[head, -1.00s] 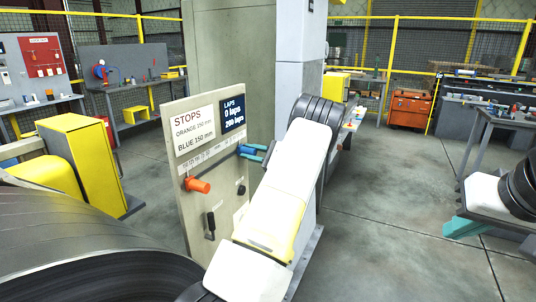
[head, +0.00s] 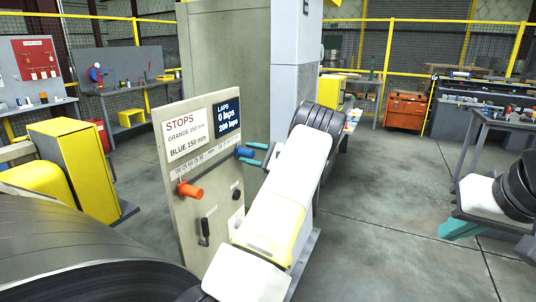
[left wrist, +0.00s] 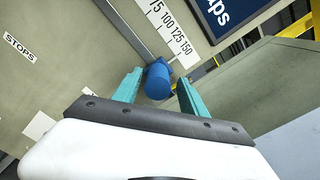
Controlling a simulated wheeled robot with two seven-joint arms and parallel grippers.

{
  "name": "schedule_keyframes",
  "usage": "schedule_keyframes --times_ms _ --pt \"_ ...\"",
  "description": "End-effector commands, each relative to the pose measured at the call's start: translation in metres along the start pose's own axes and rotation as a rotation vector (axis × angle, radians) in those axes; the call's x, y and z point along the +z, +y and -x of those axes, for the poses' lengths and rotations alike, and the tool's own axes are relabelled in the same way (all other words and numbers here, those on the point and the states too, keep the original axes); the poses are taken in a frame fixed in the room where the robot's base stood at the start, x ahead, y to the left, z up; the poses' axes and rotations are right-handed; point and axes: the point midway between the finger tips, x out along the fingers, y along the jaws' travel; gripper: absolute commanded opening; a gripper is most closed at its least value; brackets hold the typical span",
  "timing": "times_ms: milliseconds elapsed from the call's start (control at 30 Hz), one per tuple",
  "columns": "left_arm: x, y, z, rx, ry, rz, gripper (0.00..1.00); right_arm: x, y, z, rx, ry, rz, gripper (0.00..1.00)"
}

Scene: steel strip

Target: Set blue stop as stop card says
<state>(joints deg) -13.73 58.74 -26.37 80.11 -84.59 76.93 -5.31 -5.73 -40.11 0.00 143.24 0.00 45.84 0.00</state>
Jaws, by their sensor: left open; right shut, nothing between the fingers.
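The stop card (head: 186,136) on the upright panel (head: 182,225) reads "STOPS, ORANGE 150 mm, BLUE 150 mm". The blue stop (head: 243,152) sticks out at the right part of the panel's scale. In the left wrist view the blue stop (left wrist: 158,82) sits near the 150 end of the scale (left wrist: 176,38); its exact reading I cannot tell. My left gripper (head: 249,155) is open, with its teal fingers (left wrist: 160,78) on either side of the blue stop and gaps visible. The orange stop (head: 190,190) is further left. My right gripper (head: 459,229) is shut and empty, far right.
A dark "LAPS" card (head: 227,119) hangs beside the stop card. A black handle (head: 204,231) and a dark knob (head: 236,194) are lower on the panel. A large dark coil (head: 85,255) fills the lower left. Open floor (head: 385,200) lies to the right.

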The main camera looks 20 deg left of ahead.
Motion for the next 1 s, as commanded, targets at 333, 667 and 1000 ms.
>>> schedule_keyframes --times_ms 333,667,1000 --pt "-0.001 -0.001 0.058 -0.004 0.003 -0.001 0.50 0.000 0.000 0.000 0.000 0.000 0.000 0.00" --pt "-0.001 -0.001 0.074 -0.001 0.002 0.000 0.50 0.000 0.000 0.000 0.000 0.000 0.000 0.00" --pt "0.001 0.000 0.072 0.009 0.007 0.005 0.50 0.000 0.000 0.000 0.000 0.000 0.000 0.00"
